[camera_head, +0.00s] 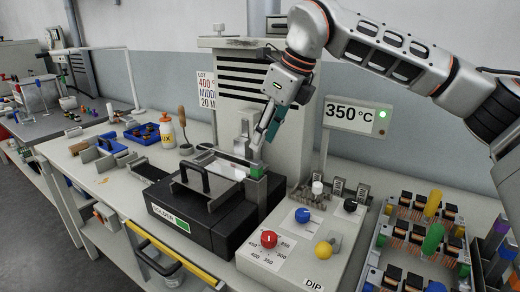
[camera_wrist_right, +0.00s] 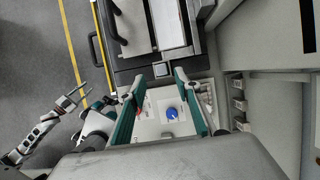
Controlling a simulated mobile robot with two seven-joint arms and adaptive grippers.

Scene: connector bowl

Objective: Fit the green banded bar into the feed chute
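A short grey upright piece with a green band (camera_head: 257,171), which looks like the green banded bar, stands at the right side of the black solder unit (camera_head: 222,226). The grey chute (camera_head: 256,190) appears to surround its lower part; how deep it sits cannot be told. In the wrist view a small grey square end (camera_wrist_right: 161,70) shows in a dark frame beyond the fingertips. My right gripper (camera_head: 258,145) is above the green band, pointing down. Its teal fingers are apart with nothing between them in the wrist view (camera_wrist_right: 158,80). Part of my left arm shows at lower left there.
A control box with a red knob (camera_head: 269,239), blue knob (camera_head: 302,215) and yellow knob (camera_head: 324,249) stands right of the chute. A 350 °C sign (camera_head: 350,116) rises behind it. A tray of parts (camera_head: 415,240) lies further right. A black handle (camera_head: 190,176) tops the solder unit.

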